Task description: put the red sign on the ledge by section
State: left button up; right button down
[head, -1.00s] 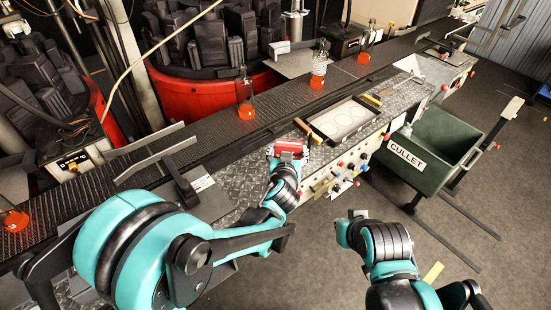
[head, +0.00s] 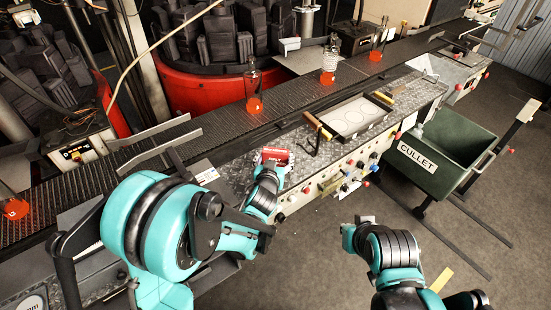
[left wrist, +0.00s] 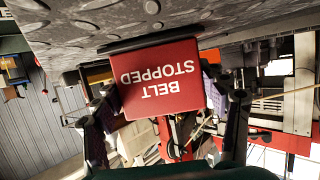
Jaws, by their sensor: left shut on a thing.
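The red sign (left wrist: 160,78) reads "BELT STOPPED" in white, upside down in the left wrist view. Its dark base strip faces the diamond-plate ledge (left wrist: 70,25); I cannot tell whether they touch. In the head view the sign (head: 275,155) is at the front edge of the ledge (head: 236,160), partly hidden by my left wrist. My left gripper (left wrist: 165,105) is shut on the sign, one finger at each side. My right arm hangs over the floor to the right, and its fingers cannot be made out.
A white tray (head: 357,122) with circle outlines lies on the ledge to the right, beside a black hook-like tool (head: 311,140). Orange-bottomed bottles (head: 253,88) stand on the conveyor (head: 160,150) behind. A green CULLET bin (head: 440,150) stands right. Knobs line the front panel.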

pick_arm(q)
jog(key=shift+f, duration=0.15)
jog(key=o, duration=1.2)
jog(key=shift+o, duration=0.2)
